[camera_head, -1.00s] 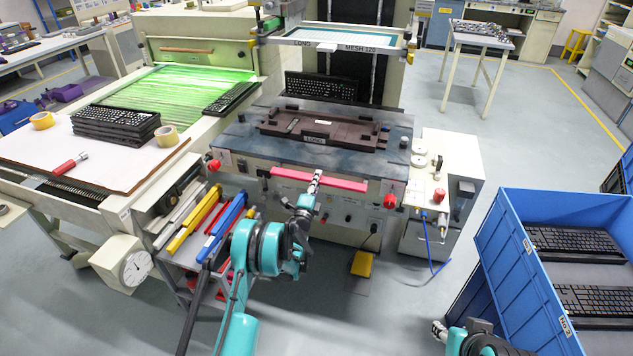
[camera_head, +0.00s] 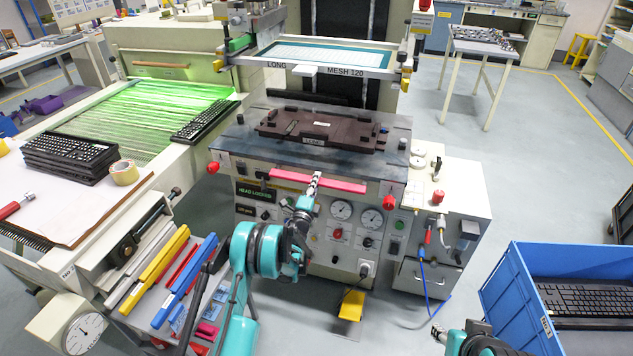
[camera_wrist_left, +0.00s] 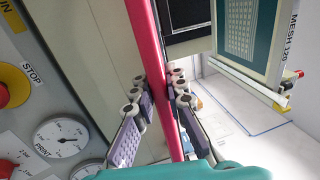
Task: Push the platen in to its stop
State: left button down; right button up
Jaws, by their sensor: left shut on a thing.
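The platen (camera_head: 235,142) is a dark blue-grey slab on the printing machine, carrying a brown fixture marked LONG (camera_head: 345,142). A pink-red handle bar (camera_head: 340,184) runs along its front. My left gripper (camera_head: 316,181) is shut on the bar near its middle. In the left wrist view, the fingers (camera_wrist_left: 160,100) lie on both sides of the bar (camera_wrist_left: 148,45). My right gripper (camera_head: 438,331) shows only in small part at the bottom, apart from the machine; its finger state is unclear. The platen's stop is not visible.
A screen frame marked MESH 120 (camera_head: 325,57) hangs above and behind the fixture. Red knobs (camera_head: 389,188) flank the front. Stacked keyboards (camera_head: 68,158) lie on the left table. A blue crate (camera_head: 515,290) with a keyboard stands at right. A tool tray is at lower left.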

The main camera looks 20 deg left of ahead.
pick_arm(q)
jog(key=shift+w, duration=0.25)
jog(key=c, duration=1.7)
grip_release()
jog(key=shift+o, duration=0.8)
jog(key=shift+w, duration=0.15)
jog(key=v, duration=0.7)
jog(key=shift+s, duration=0.3)
jog(key=shift+f, duration=0.1)
